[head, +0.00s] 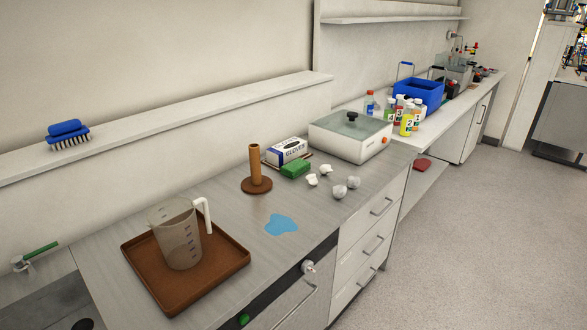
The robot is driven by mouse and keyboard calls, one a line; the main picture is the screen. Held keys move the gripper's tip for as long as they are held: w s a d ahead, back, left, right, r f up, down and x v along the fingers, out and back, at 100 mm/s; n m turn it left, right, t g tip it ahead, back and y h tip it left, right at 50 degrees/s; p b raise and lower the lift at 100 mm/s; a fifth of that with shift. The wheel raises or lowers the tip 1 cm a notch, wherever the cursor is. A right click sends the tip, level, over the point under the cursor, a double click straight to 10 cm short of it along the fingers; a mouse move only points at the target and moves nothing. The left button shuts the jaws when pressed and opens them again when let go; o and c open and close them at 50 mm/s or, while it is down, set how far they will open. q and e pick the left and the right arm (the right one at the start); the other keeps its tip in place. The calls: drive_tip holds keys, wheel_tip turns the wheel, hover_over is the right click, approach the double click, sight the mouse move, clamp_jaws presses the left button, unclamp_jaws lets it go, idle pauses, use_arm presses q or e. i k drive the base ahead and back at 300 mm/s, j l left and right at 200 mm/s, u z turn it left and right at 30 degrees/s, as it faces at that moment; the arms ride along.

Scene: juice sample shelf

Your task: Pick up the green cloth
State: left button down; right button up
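A green block-shaped item (295,170), which looks like the folded green cloth, lies on the grey countertop (225,205). It is just in front of the gloves box (288,150) and to the right of a brown upright holder (255,172). Its top and front show, with nothing covering them. Neither of my grippers is in view.
Crumpled white pieces (339,191) lie right of the green item. A blue puddle (281,225) is in front. A measuring jug (177,240) stands on a brown tray (140,275) at front left. A white lidded device (350,137) stands behind right.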

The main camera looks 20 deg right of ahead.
sight(295, 169)
drive_tip(key=i+l+u, duration=0.1)
drive_tip(key=l+u, duration=0.75)
drive_tip(key=i+j, duration=0.05)
drive_tip(key=j, duration=0.05)
